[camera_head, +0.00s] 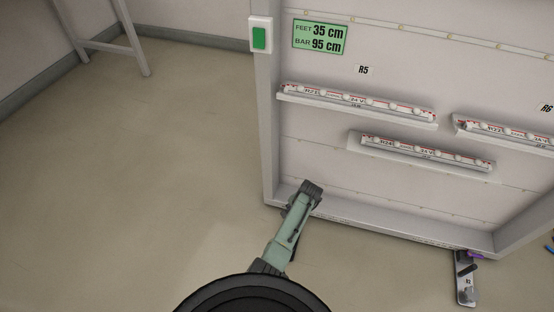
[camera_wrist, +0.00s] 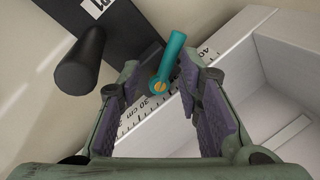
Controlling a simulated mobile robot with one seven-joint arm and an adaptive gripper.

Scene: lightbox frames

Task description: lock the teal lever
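The teal lever (camera_wrist: 172,58) shows in the wrist view as a short rounded handle on an orange slotted pivot. It points up and slightly right, beside a white scale marked 30 cm. My gripper (camera_wrist: 160,82) is open, with one finger on each side of the lever's lower part. I cannot tell whether either finger touches it. In the head view my gripper (camera_head: 308,192) is at the lower left corner of the white frame, and I cannot make out the teal lever there.
A black cylindrical knob (camera_wrist: 80,60) stands on a dark plate (camera_wrist: 130,30) left of the lever. The white frame (camera_head: 272,130) carries several light bars (camera_head: 355,105). A foot with a purple lever (camera_head: 466,280) is at the lower right.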

